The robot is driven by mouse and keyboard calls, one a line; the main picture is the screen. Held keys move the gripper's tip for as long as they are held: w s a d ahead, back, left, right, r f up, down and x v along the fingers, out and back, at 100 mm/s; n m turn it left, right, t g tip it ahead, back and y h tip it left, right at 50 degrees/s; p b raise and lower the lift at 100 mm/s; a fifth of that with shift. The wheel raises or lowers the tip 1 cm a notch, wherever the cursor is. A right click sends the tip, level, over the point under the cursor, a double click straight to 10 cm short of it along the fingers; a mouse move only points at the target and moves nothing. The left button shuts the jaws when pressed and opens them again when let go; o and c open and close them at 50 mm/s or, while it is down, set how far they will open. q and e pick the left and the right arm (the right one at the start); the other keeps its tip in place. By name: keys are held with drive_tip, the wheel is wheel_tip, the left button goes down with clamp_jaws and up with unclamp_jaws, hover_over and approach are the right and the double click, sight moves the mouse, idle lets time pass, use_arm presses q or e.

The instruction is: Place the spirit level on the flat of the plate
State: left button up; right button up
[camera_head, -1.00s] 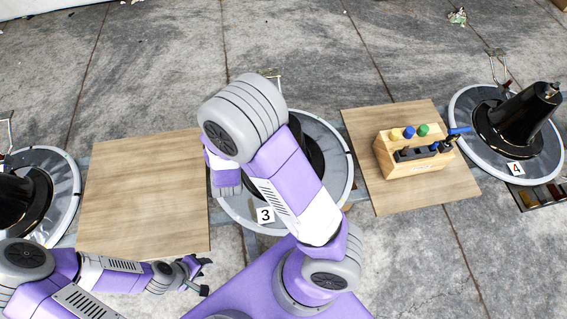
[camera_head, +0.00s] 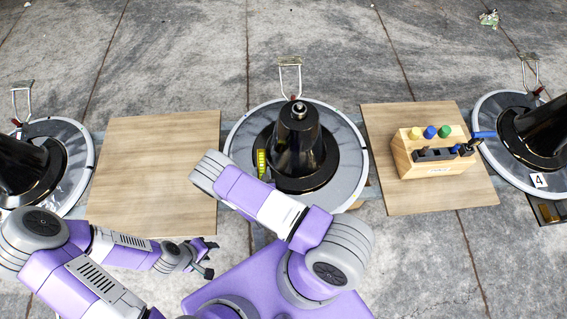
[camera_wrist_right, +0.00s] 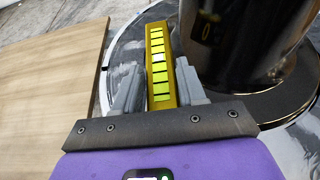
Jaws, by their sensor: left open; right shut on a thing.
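The spirit level is a yellow bar with a row of bright green segments. It shows in the head view (camera_head: 261,163) just left of the black column, and in the right wrist view (camera_wrist_right: 160,65). My right gripper (camera_wrist_right: 161,72) is shut on it, a finger on each side; my arm hides this gripper in the head view. The plate (camera_head: 345,148) is a round grey disc around the column, also in the right wrist view (camera_wrist_right: 126,62). The level is over its left part; I cannot tell whether they touch. My left gripper (camera_head: 210,259) is open and empty.
The black column (camera_head: 298,145) rises from the plate's middle, close beside the level. A bare wooden board (camera_head: 155,170) lies left. A wooden tool block (camera_head: 430,158) stands on another board (camera_head: 400,202) at right. Further round plates with columns stand at both sides.

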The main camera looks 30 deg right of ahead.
wheel_tip(320, 180, down, 9)
drive_tip(key=b, duration=0.3)
drive_tip(key=shift+r, duration=0.1)
drive_tip(key=shift+f+b, duration=0.2)
drive_tip(key=shift+b, duration=0.15)
drive_tip(key=o, duration=1.2)
drive_tip(key=shift+r, duration=0.1)
